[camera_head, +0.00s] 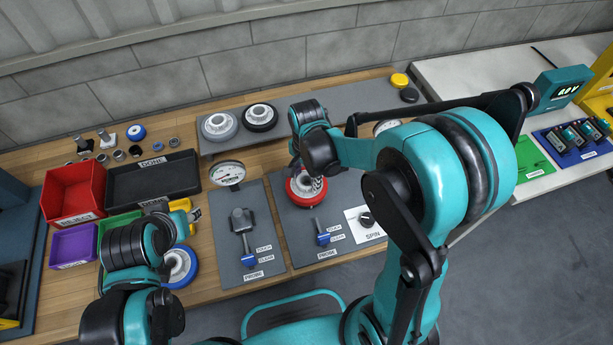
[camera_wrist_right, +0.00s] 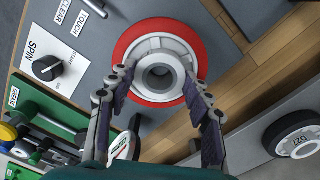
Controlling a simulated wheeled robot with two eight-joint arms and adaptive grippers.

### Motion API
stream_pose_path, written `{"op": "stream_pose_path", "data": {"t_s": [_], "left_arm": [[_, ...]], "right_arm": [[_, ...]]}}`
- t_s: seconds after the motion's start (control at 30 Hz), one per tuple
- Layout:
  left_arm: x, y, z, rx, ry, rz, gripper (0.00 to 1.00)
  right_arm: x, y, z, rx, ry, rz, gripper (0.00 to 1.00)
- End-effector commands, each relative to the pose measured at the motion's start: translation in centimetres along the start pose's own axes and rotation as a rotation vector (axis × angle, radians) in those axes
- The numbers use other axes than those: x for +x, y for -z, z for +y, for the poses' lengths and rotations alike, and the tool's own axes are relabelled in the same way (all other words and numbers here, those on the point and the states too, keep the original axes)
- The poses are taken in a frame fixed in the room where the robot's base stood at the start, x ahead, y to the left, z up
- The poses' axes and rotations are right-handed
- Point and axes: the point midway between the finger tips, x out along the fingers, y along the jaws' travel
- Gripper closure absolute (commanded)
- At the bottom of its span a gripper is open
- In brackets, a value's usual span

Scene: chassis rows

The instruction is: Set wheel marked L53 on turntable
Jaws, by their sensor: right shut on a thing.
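A red-rimmed wheel with a pale grey hub (camera_head: 305,187) is at the right-hand grey test plate (camera_head: 285,225), beside the SPIN card. In the wrist view, the red-rimmed wheel (camera_wrist_right: 126,50) shows its hub and central bore from above; I see no readable mark on it. My right gripper (camera_wrist_right: 160,85) is shut on its hub, one finger on each side. In the head view, my right wrist and fingers partly cover the wheel. The turntable is hidden, so I cannot tell whether the wheel touches it.
Wheel D27 (camera_wrist_right: 296,141) lies nearby; grey (camera_head: 219,126) and black (camera_head: 260,117) wheels stand on the rear shelf. A blue wheel (camera_head: 190,266) lies near my left arm. The SPIN knob (camera_head: 366,219), probes and dial (camera_head: 227,174) stand close around. A black DONE tray (camera_head: 130,184) is left.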

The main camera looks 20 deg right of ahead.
Motion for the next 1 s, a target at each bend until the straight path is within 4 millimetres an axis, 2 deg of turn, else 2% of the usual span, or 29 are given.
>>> {"op": "stream_pose_path", "data": {"t_s": [0.53, 0.87, 0.9, 0.97, 1.0], "left_arm": [[1.4, -1.0, 0.0, 0.000, 0.000, 0.000, 0.60], [1.5, -1.1, 0.0, 0.000, 0.000, 0.000, 0.60], [1.5, -1.1, 0.0, 0.000, 0.000, 0.000, 0.60], [1.5, -1.1, 0.0, 0.000, 0.000, 0.000, 0.60], [1.5, -1.1, 0.0, 0.000, 0.000, 0.000, 0.60]], "right_arm": [[2.0, 0.0, 0.0, 0.000, 0.000, 0.000, 0.95], [2.1, 0.0, 0.0, 0.000, 0.000, 0.000, 0.95], [2.1, 0.0, 0.0, 0.000, 0.000, 0.000, 0.42], [2.1, 0.0, 0.0, 0.000, 0.000, 0.000, 0.26], [2.1, 0.0, 0.0, 0.000, 0.000, 0.000, 0.26]]}}
